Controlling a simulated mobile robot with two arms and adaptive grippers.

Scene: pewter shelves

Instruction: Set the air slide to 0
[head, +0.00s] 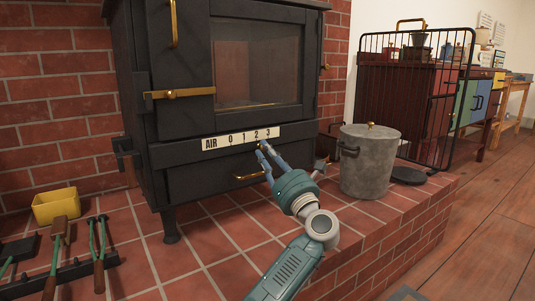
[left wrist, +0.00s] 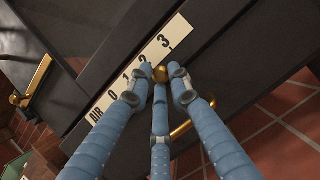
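The air slide is a small brass knob (left wrist: 159,73) under a cream scale strip (head: 241,138) marked AIR 0 1 2 3 on the black stove. In the left wrist view the strip (left wrist: 133,66) runs diagonally, and the knob sits about opposite the 2. My left gripper (head: 262,148) is at the stove front, just below the strip. In the left wrist view its blue fingers (left wrist: 160,76) stand apart around the knob, with gaps showing beside it. Contact is not clear. In the head view the fingers mostly hide the knob. My right gripper is not in view.
A brass handle (head: 249,177) is on the drawer below the strip. A grey lidded bucket (head: 369,162) stands right of my gripper on the brick hearth (head: 228,258). A yellow bin (head: 56,206) and green-and-brown tools (head: 98,255) are at the left. A black wire guard (head: 398,95) stands behind the bucket.

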